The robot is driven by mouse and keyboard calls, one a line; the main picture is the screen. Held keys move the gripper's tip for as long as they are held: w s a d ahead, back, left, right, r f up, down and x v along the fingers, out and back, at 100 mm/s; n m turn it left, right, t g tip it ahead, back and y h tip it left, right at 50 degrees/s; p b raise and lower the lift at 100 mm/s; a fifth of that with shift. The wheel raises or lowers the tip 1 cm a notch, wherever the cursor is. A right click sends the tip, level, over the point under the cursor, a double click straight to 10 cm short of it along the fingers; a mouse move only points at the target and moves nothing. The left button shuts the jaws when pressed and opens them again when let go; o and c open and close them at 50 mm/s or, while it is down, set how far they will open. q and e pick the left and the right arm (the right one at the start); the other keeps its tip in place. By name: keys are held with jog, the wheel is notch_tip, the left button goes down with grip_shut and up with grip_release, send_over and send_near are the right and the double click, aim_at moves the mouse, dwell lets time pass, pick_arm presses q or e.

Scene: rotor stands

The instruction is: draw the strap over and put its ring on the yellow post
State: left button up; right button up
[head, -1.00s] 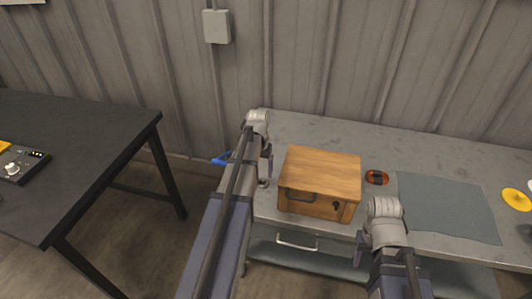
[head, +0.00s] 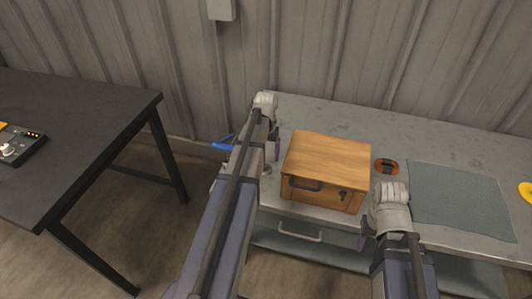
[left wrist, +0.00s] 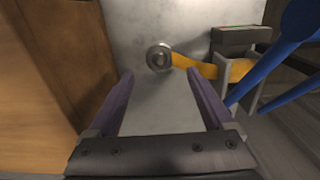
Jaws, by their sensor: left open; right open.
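In the left wrist view an orange-yellow strap (left wrist: 204,67) runs from a grey and dark fitting (left wrist: 240,55) to a round metal piece (left wrist: 159,57), which looks like its ring. It lies over the bare grey bench top. My left gripper (left wrist: 160,78) is open and empty, its purple fingers pointing toward the round piece, which shows between the fingertips. In the head view my left gripper (head: 269,150) is over the bench's left end, just left of the wooden box. My right gripper (head: 364,238) is open in front of the bench. I cannot make out the yellow post.
The wooden box (head: 327,156) stands close beside my left gripper, also at left in the wrist view. Blue handles (left wrist: 276,62) rise at right there. Farther right are an orange-black item (head: 386,166), a grey mat (head: 460,195) and a yellow disc (head: 526,190).

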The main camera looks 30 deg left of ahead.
aim_at(266, 166)
pick_arm(q)
notch_tip(266, 166, down, 7)
jog(key=b, duration=0.5)
jog(key=shift+r+b, duration=0.1)
jog(key=shift+b, duration=0.25)
pick_arm(e)
notch_tip(266, 166, down, 7)
jog(key=shift+r, duration=0.15)
pick_arm(q)
jog(key=shift+c, duration=0.2)
jog(key=c, duration=1.2)
jog(key=shift+o, duration=0.2)
jog(key=shift+r, duration=0.1)
pick_arm(e)
jog(key=shift+r, duration=0.15)
pick_arm(q)
jog(key=shift+r+p, duration=3)
jog(key=shift+p, duration=0.1)
pick_arm(e)
jog(key=shift+r, duration=2.9)
